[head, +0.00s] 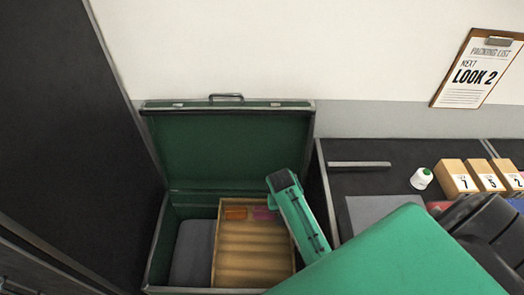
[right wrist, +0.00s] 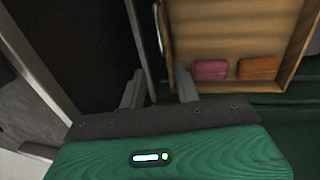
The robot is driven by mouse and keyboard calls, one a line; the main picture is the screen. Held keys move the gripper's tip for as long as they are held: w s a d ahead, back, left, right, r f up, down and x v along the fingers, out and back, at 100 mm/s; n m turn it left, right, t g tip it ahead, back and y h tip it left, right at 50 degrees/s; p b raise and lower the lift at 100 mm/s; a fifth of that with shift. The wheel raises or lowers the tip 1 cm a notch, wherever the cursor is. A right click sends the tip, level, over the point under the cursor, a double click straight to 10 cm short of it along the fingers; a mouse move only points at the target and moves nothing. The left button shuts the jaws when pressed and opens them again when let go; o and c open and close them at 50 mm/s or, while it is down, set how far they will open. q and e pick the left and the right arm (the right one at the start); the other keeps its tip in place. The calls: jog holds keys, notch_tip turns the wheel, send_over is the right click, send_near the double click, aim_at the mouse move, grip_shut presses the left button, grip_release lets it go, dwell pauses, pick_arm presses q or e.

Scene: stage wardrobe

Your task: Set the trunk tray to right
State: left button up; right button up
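The green trunk (head: 222,147) stands open in the head view, its lid upright at the back. The wooden tray (head: 228,270) lies in its right part, and the tray's floor also shows in the right wrist view (right wrist: 235,30). An orange block (head: 235,214) and a magenta block (head: 263,214) lie at its back edge. A thin metal handle (right wrist: 157,28) shows beside the tray's side wall. My right gripper (right wrist: 159,88) is open and empty near the trunk's right wall, its fingers apart; contact cannot be told. My left gripper is not in view.
A grey item (head: 192,255) fills the trunk's left part. A dark table (head: 372,181) to the right holds a metal bar (head: 359,164), a thread spool (head: 421,178) and several numbered wooden blocks (head: 455,178). A dark panel (head: 60,130) stands close on the left.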

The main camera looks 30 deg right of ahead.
jog(key=f, duration=0.4)
jog(key=d+f+p, duration=0.1)
jog(key=f, duration=0.3)
jog(key=s+d+f, duration=0.1)
jog(key=f, duration=0.4)
jog(key=shift+d+f, duration=0.1)
jog(key=shift+d, duration=0.1)
grip_shut()
